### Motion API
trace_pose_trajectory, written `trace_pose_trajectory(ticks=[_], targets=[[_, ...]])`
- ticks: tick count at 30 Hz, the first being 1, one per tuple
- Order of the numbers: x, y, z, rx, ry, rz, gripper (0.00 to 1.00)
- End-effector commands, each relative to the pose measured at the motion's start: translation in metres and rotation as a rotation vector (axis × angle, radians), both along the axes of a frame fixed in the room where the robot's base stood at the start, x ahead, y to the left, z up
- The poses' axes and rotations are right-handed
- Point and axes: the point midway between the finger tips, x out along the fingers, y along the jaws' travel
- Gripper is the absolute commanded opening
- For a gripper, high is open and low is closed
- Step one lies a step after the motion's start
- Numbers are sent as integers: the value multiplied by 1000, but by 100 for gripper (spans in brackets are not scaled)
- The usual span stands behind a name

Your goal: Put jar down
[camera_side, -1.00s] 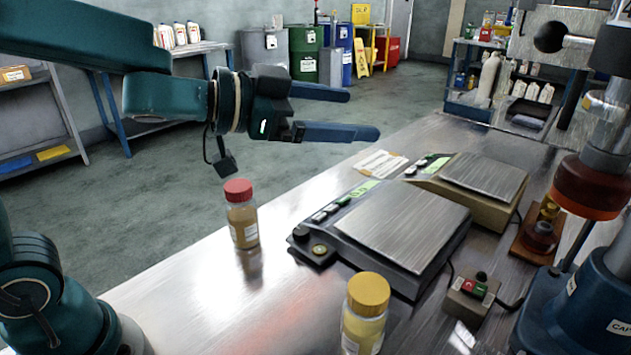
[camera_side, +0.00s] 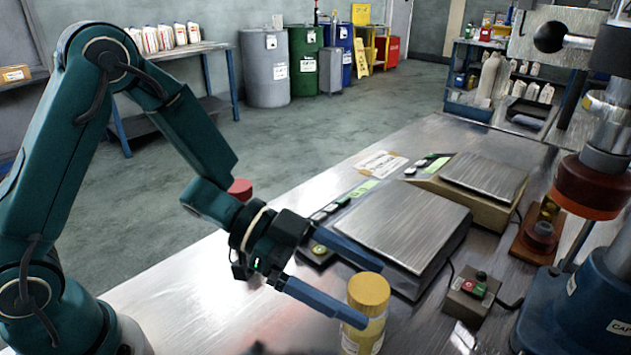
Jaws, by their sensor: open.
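A jar with a yellow lid (camera_side: 368,293) stands upright on the metal table at the front, partly cut off by the picture's lower edge. My gripper (camera_side: 374,294) is open, with one blue finger on each side of this jar. The near finger crosses in front of the jar below its lid. I cannot tell whether either finger touches it. A second jar shows only its red lid (camera_side: 240,189) behind my arm; its body is hidden.
A scale (camera_side: 405,222) lies right behind the yellow-lidded jar, with a second scale (camera_side: 485,174) farther back. A red-and-green button box (camera_side: 474,288) and a blue press stand (camera_side: 590,300) are to the right. The table's front left is clear.

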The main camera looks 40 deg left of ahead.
Motion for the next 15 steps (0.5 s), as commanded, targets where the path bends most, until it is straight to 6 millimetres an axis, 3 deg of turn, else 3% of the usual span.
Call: trace_pose_trajectory(ticks=[5, 15], targets=[[1, -3, -11, 1, -1, 1, 94], [15, -37, -24, 3, -4, -2, 94]])
